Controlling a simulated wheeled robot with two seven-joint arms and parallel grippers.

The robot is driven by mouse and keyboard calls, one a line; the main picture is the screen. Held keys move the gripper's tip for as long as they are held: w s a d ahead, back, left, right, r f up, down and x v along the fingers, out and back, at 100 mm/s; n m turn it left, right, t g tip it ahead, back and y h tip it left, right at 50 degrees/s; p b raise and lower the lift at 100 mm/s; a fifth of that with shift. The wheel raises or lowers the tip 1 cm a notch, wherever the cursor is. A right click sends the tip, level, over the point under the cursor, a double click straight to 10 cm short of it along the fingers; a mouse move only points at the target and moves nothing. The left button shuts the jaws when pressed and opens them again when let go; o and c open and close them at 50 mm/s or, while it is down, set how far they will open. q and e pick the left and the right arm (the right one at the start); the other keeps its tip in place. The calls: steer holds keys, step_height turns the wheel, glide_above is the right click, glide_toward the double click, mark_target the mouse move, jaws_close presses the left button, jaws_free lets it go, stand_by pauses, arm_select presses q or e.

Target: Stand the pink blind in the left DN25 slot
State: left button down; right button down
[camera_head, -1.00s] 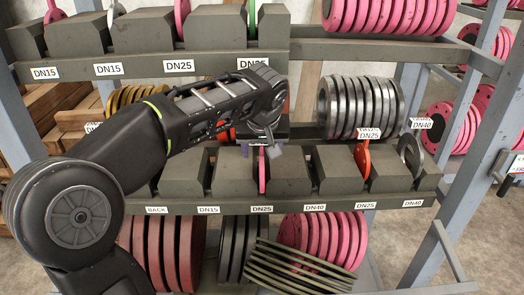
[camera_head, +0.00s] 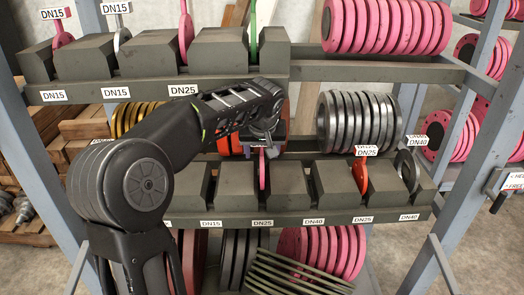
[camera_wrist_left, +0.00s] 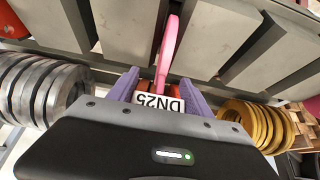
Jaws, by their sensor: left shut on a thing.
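The pink blind (camera_head: 262,170) is a thin upright disc seen edge-on, in the gap between two dark blocks above the left DN25 label (camera_head: 262,222). My left gripper (camera_head: 264,143) is shut on its upper edge. In the left wrist view, the gripper's purple fingers (camera_wrist_left: 158,92) flank the pink blind (camera_wrist_left: 167,45) and its DN25 tag (camera_wrist_left: 160,104). The blind lines up with the gap between the grey blocks. I cannot tell whether its lower edge rests on the slot's bottom. My right gripper is not in view.
An orange blind (camera_head: 361,177) and a grey ring (camera_head: 406,170) stand in slots to the right. Silver flanges (camera_head: 357,120) are behind. An upper shelf (camera_head: 160,78) holds more blocks and blinds. Green plates (camera_head: 298,272) lean below.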

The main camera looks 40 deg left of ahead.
arm_select(q)
steer(key=shift+f+b, duration=0.95)
steer(key=shift+f, duration=0.3)
steer(key=c, duration=0.6)
jaws_free()
steer(key=shift+s, duration=0.1)
steer(key=shift+c, duration=0.2)
steer(key=shift+o, duration=1.4)
steer(key=shift+f, duration=0.2)
steer(key=shift+v, duration=4.05)
